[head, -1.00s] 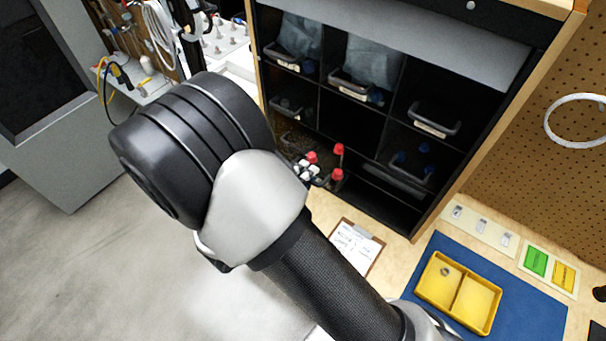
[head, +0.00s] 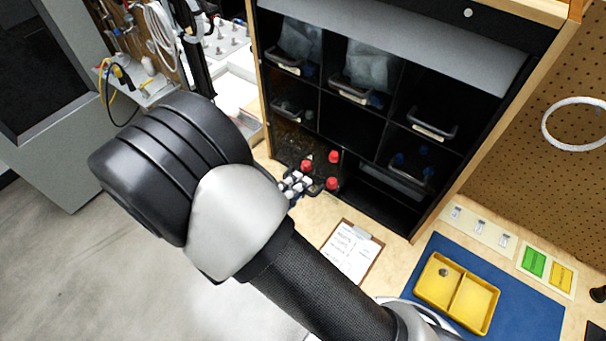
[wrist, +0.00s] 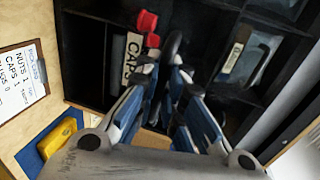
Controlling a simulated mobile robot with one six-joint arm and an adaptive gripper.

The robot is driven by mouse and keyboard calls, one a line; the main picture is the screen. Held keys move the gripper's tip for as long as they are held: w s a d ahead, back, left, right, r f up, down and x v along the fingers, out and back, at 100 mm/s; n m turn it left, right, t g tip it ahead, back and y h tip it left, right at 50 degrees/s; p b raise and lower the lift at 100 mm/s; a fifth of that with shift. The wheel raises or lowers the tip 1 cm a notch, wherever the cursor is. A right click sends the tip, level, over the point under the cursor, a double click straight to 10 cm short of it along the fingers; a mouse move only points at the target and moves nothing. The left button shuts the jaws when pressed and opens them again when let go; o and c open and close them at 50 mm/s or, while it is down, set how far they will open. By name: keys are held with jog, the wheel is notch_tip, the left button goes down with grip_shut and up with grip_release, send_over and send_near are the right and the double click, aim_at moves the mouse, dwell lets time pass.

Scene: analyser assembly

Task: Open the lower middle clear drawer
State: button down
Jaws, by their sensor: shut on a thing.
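The clear drawer (head: 300,147) stands pulled out in front of the empty lower middle opening (head: 350,128), with red caps (head: 333,157) showing at it. In the wrist view its white label (wrist: 133,58) reads CAPS, and red caps (wrist: 146,21) lie beside it. My gripper (wrist: 168,68) is shut on the drawer's dark handle (wrist: 172,43); the fingertips partly hide it. In the head view my arm hides most of the gripper. Small pale pieces show beside the red caps there; I cannot tell what they are.
Other clear drawers sit in the cabinet: one right (head: 408,172), one left (head: 290,106), and a row above (head: 357,88). A clipboard (head: 350,254) lies on the bench below. A yellow tray (head: 421,291) rests on a blue mat (head: 530,318) at right.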

jog(key=shift+s+a, duration=0.2)
jog(key=c, duration=1.7)
grip_release()
jog(key=v, duration=1.2)
